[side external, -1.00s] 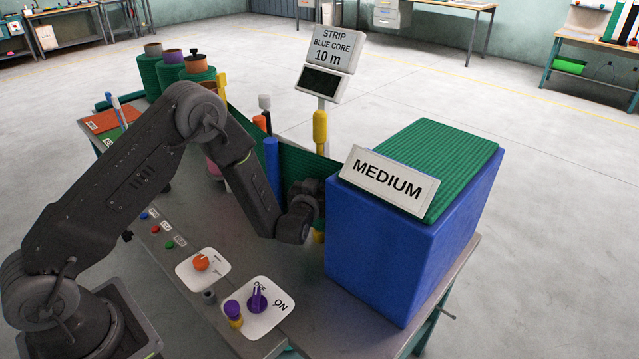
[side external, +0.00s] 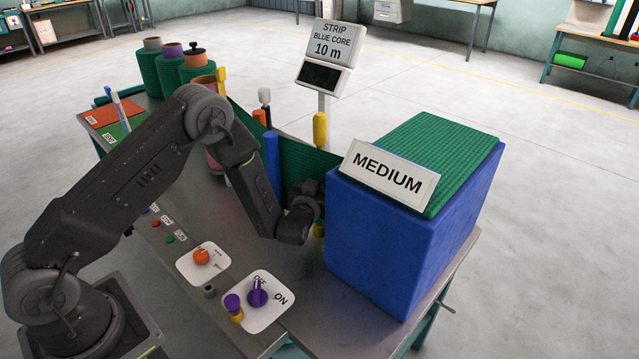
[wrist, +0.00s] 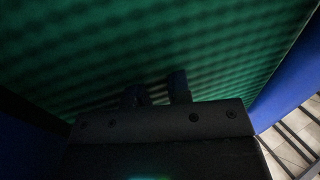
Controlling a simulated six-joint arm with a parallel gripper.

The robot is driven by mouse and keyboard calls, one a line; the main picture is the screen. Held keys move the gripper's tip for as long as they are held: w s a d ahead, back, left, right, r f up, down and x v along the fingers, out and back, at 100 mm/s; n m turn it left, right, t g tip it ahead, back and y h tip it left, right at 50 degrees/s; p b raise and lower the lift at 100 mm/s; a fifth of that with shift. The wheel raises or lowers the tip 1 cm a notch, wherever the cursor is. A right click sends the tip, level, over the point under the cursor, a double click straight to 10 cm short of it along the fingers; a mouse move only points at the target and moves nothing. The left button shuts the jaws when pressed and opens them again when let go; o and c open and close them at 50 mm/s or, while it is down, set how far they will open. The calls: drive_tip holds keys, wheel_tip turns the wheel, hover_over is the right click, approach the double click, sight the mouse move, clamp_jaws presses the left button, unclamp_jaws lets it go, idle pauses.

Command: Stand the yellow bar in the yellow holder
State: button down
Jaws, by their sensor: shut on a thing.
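A yellow upright piece (side external: 320,128) stands beside the display post, behind the green netting (side external: 308,168). A smaller yellow piece (side external: 221,80) shows by the rolls, and a yellow bit (side external: 318,229) shows low beside my gripper. I cannot tell which is the bar or the holder. My gripper (side external: 308,198) is at the netting, left of the blue box. In the wrist view its dark fingers (wrist: 156,90) meet the green netting (wrist: 190,45) and appear shut on it. The exact grip is dark, and no yellow shows there.
The large blue box (side external: 385,245) with its MEDIUM sign (side external: 390,172) stands close right of my gripper. A blue upright cylinder (side external: 272,163) stands to the left. Knobs on white plates (side external: 262,318) are at the front. Green rolls (side external: 172,75) stand at the back left.

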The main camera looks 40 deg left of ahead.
drive_tip(key=shift+f, duration=0.45)
idle(0.3)
drive_tip(key=c, duration=1)
unclamp_jaws()
wheel_tip(320, 180, up, 30)
drive_tip(key=shift+f, duration=0.1)
drive_tip(key=shift+w+a+r, duration=0.15)
drive_tip(key=shift+a+r, duration=0.25)
drive_tip(key=shift+r, duration=0.1)
